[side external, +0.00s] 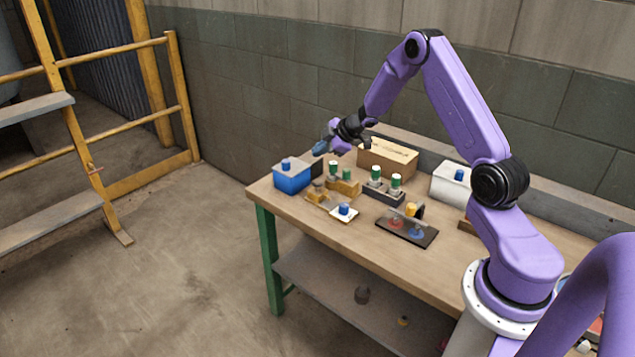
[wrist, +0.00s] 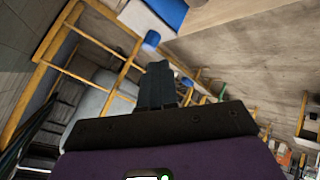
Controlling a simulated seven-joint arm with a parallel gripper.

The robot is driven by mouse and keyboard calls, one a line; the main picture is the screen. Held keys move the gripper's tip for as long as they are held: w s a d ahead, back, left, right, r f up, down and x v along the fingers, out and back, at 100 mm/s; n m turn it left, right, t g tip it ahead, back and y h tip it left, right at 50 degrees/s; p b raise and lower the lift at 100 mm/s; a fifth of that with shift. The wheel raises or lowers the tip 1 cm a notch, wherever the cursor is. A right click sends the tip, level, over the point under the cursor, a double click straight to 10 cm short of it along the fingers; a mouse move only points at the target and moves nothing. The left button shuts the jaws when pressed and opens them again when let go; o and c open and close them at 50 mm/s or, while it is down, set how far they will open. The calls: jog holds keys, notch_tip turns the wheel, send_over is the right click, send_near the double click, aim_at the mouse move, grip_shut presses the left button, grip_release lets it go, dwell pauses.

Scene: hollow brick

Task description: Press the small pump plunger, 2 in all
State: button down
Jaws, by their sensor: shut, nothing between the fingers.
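Several pump-like pieces with blue knobs stand on the bench; I cannot tell which is the small pump. A blue box with a pale top (side external: 292,181) carries a blue knob (side external: 286,163) at the bench's left end. A low white plate with a blue knob (side external: 344,209) lies near the front edge. A white box (side external: 450,188) with a blue knob (side external: 459,175) stands at the right. My gripper (side external: 321,147) is shut and empty, raised above and right of the blue box. In the wrist view, a blue knob (wrist: 152,39) shows just beyond my shut fingers (wrist: 157,68).
Green-capped bottles (side external: 376,173) stand in holders mid-bench. A cardboard box (side external: 388,156) stands behind them. A dark tray (side external: 408,232) with coloured pieces lies near the front. The bench top (side external: 480,258) is clear at the front right.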

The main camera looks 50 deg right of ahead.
aim_at(316, 181)
jog(key=shift+f, duration=3.75)
jog(key=shift+f, duration=0.2)
jog(key=shift+f, duration=0.25)
jog(key=shift+f, duration=1.1)
dwell(0.4)
jog(key=shift+r, duration=1.5)
jog(key=shift+r, duration=2.55)
